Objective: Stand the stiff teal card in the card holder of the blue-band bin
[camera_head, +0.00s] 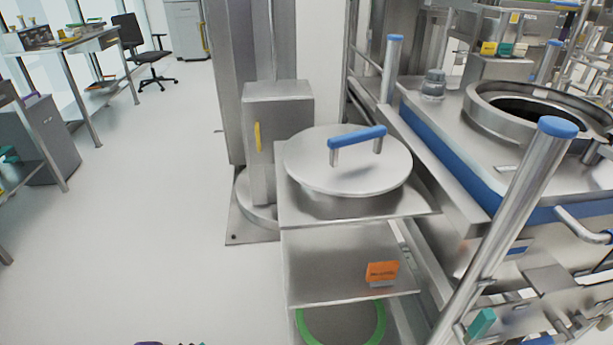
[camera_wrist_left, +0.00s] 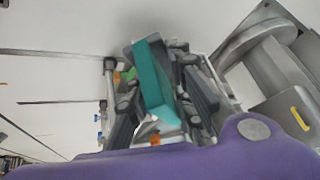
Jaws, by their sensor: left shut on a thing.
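In the head view only a sliver of the purple gripper body (camera_head: 148,343) and dark tips show at the bottom edge. The blue-band bin (camera_head: 435,125) stands on a steel frame at the right, far from this gripper. My right gripper is not in view.
A steel stand (camera_head: 310,215) carries a lid with a blue handle (camera_head: 357,133); below are an orange card (camera_head: 382,271) and a green ring (camera_head: 345,335). A blue-topped post (camera_head: 510,215) stands before the bin. A small teal piece (camera_head: 481,323) is beside it. Floor at left is clear.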

